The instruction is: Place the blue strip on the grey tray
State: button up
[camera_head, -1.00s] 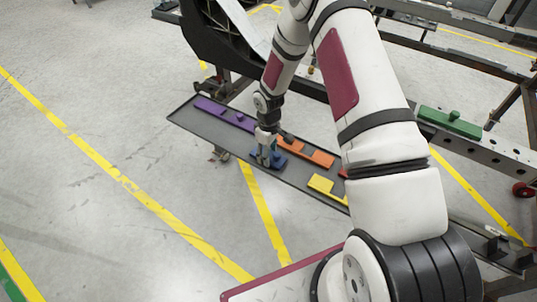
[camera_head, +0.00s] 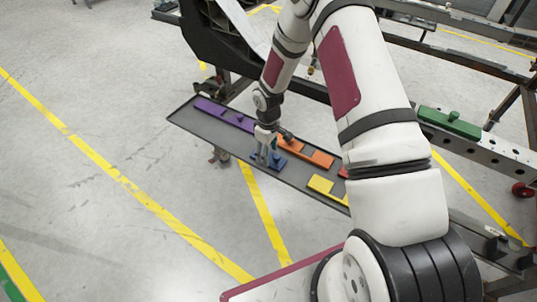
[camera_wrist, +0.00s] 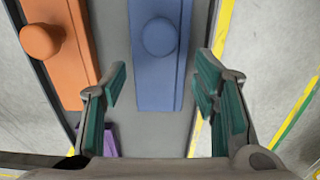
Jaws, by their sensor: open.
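The blue strip (camera_head: 277,163) lies flat on the grey tray (camera_head: 220,132), near the tray's front edge. In the wrist view the blue strip (camera_wrist: 158,75) shows its round knob, and bare grey tray surface (camera_wrist: 160,132) lies around its near end. My gripper (camera_head: 266,162) is at the strip in the head view and partly hides it. In the wrist view my gripper (camera_wrist: 163,95) is open, with one finger on each side of the strip and a gap on both sides. Nothing is held.
On the tray, an orange strip (camera_head: 318,158) lies beside the blue one, a purple strip (camera_head: 222,114) toward the left end, and a yellow strip (camera_head: 322,186) to the right. A green strip (camera_head: 450,123) sits on a separate metal beam (camera_head: 500,150). My arm hides part of the tray.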

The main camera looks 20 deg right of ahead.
jog(key=s+r+m+h+p, duration=0.1)
jog(key=s+r, duration=0.1)
jog(key=r, duration=1)
jog(key=s+r, duration=0.2)
jog(key=r, duration=1)
jog(key=s+r+m, duration=0.3)
jog(key=s+r, duration=0.7)
jog(key=r, duration=0.2)
jog(key=s+a+r+m+t, duration=0.1)
jog(key=s+r, duration=0.2)
jog(key=s, duration=0.8)
jog(key=s+a+r+m+t+y, duration=0.1)
jog(key=s+a+r+m, duration=0.1)
jog(key=s, duration=0.9)
jog(key=shift+s+a+r, duration=0.3)
jog(key=shift+s+r, duration=0.05)
jog(key=shift+r, duration=0.15)
jog(key=shift+r, duration=0.1)
